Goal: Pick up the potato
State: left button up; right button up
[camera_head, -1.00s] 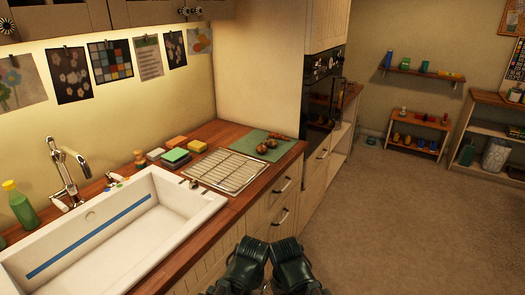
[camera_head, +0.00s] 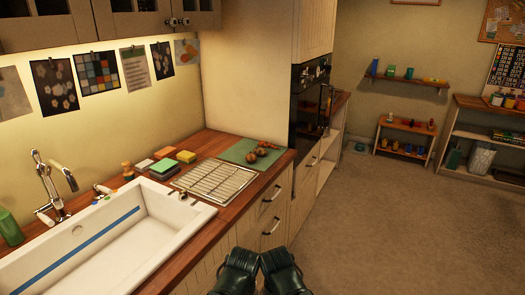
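Small round brown things that look like potatoes (camera_head: 251,157) lie on a green mat (camera_head: 234,152) at the far end of the wooden counter. More small brown or reddish items lie close behind them, too small to tell apart. Two dark parts of my arms show at the bottom middle, side by side, well short of the counter end. No gripper fingers show, so I cannot see whether they are open or shut.
A wire rack (camera_head: 214,181) lies on the counter in front of the mat. Sponges (camera_head: 165,166) and a white sink (camera_head: 105,240) are to its left. A tall oven cabinet (camera_head: 308,105) stands behind the mat. The floor (camera_head: 400,230) at right is clear.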

aim_at(260, 152)
jog(key=u, duration=1.6)
jog(key=l+z, duration=0.15)
jog(key=l, duration=1.4)
jog(key=l+z, duration=0.15)
jog(key=l, duration=1.35)
